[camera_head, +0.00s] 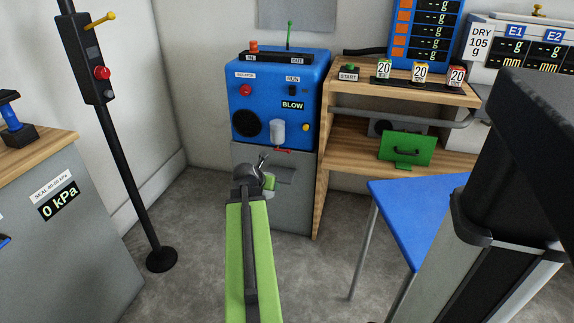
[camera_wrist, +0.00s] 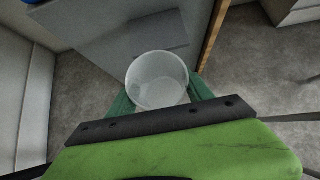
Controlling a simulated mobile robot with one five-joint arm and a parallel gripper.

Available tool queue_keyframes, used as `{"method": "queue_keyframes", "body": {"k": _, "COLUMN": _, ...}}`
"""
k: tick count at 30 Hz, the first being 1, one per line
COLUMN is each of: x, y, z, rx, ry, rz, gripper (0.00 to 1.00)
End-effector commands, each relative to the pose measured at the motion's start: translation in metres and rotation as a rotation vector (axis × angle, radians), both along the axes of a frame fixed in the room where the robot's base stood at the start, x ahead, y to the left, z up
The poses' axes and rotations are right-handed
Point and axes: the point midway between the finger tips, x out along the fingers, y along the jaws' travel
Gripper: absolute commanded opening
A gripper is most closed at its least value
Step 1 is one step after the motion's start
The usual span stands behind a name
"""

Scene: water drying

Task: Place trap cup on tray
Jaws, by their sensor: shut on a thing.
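My gripper (camera_head: 264,182) is in front of the grey cabinet under the blue machine. In the wrist view, its green fingers (camera_wrist: 160,102) are shut on a translucent white cup, the trap cup (camera_wrist: 157,78). The cup's open round mouth faces the wrist camera and it looks empty. In the head view, the arm and gripper largely hide the cup. A flat grey ledge (camera_head: 286,174) on the cabinet front, possibly the tray, lies just beyond the gripper. It also shows in the wrist view (camera_wrist: 150,34), beyond the cup. I cannot tell whether cup and ledge touch.
The blue machine (camera_head: 270,80) carries a pale cylinder (camera_head: 277,132) above a red lever. A wooden shelf unit (camera_head: 345,150) holding a green panel (camera_head: 404,148) stands to the right. A blue-topped table (camera_head: 410,205) is nearer right, a black pole (camera_head: 126,170) left. Grey floor lies between.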

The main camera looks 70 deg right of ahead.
Motion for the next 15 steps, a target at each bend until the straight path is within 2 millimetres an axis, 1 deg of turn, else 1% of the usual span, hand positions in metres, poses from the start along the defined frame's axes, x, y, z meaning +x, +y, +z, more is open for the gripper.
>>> {"method": "queue_keyframes", "body": {"k": 1, "x": 0.001, "y": -0.009, "z": 0.0, "rx": 0.0, "ry": 0.001, "rz": -0.001, "gripper": 0.14}}
{"method": "queue_keyframes", "body": {"k": 11, "x": 0.013, "y": -0.047, "z": 0.0, "rx": 0.0, "ry": 0.0, "rz": 0.016, "gripper": 0.14}}
{"method": "queue_keyframes", "body": {"k": 15, "x": 0.014, "y": -0.07, "z": 0.0, "rx": 0.0, "ry": 0.0, "rz": 0.016, "gripper": 0.14}}
